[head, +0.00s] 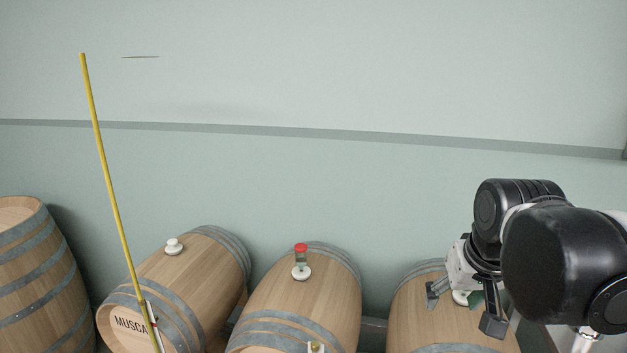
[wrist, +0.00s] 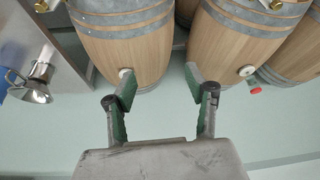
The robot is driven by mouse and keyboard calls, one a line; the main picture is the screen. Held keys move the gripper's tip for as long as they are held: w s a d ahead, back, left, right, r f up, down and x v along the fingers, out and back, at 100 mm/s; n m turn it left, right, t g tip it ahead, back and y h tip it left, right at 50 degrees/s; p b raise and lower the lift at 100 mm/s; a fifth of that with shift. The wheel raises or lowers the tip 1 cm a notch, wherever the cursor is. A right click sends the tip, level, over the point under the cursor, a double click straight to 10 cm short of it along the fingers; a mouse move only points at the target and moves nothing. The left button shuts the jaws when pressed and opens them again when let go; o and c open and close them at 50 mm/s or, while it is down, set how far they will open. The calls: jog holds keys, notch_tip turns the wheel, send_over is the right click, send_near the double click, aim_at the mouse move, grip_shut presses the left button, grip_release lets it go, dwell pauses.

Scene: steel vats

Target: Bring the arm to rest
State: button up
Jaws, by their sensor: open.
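My gripper (head: 462,308) is in the right of the head view, over the right barrel (head: 410,300). In the wrist view my gripper (wrist: 160,80) has its two fingers spread apart, with nothing between them. A white bung (wrist: 125,72) of one barrel (wrist: 128,50) shows beyond the left finger. In the head view my gripper partly covers that right barrel and its white bung (head: 461,297). My arm is bent at the right edge.
The middle barrel (head: 300,310) carries a small red-capped glass piece (head: 301,252) at its bung. A barrel marked MUSCA (head: 190,275) and an upright barrel (head: 35,265) stand left. A thin yellow rod (head: 110,190) rises before them. Shiny metal ware (wrist: 32,90) stands left in the wrist view.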

jog(key=s+a+f+t, duration=0.2)
jog(key=s+a+f, duration=0.1)
jog(key=s+f, duration=0.3)
jog(key=s, duration=0.2)
jog(key=shift+s+a+n+b, duration=0.3)
jog(key=shift+a+n, duration=0.1)
dwell(1.1)
